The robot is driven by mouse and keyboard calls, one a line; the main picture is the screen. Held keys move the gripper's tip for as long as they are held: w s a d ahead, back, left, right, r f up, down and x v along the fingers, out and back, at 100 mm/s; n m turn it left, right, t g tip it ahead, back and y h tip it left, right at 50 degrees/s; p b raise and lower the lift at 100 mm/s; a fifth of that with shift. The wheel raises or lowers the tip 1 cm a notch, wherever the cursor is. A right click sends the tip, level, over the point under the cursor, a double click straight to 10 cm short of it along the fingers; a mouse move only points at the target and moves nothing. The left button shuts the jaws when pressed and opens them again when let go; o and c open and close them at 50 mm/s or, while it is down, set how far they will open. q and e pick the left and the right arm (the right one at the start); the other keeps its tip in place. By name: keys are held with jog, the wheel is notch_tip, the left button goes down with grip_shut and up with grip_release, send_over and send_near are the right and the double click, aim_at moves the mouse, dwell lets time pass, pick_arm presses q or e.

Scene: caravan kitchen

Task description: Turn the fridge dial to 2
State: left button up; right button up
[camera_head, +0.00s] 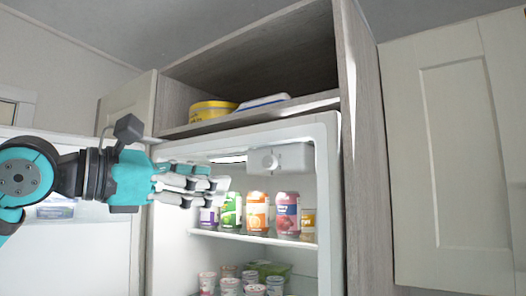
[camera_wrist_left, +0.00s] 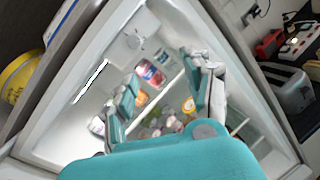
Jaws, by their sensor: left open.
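The fridge dial (camera_head: 270,162) is a small round white knob on the white housing under the fridge's ceiling. It also shows in the left wrist view (camera_wrist_left: 136,42), near the top. Its numbers are too small to read. My left gripper (camera_head: 222,186) is open and empty at the fridge opening, to the left of the dial and a little lower, apart from it. In the left wrist view its two fingers (camera_wrist_left: 164,72) are spread, with the dial beyond them. My right gripper is in neither view.
Several cans (camera_head: 257,211) stand on the upper fridge shelf (camera_head: 240,238), just below the dial, with small pots (camera_head: 230,286) lower down. The open fridge door (camera_head: 95,262) is at left. A yellow tin (camera_head: 210,111) sits in the cubby above. A tall panel (camera_head: 366,150) stands right.

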pick_arm(q)
notch_tip(320, 180, up, 4)
jog(key=s+a+t+y, duration=0.2)
jog(key=s, duration=0.1)
jog(key=p, duration=0.9)
send_near(267, 163)
jog(key=x, duration=0.8)
jog(key=shift+w+d+r, duration=0.1)
jog(key=shift+d, duration=0.05)
grip_shut()
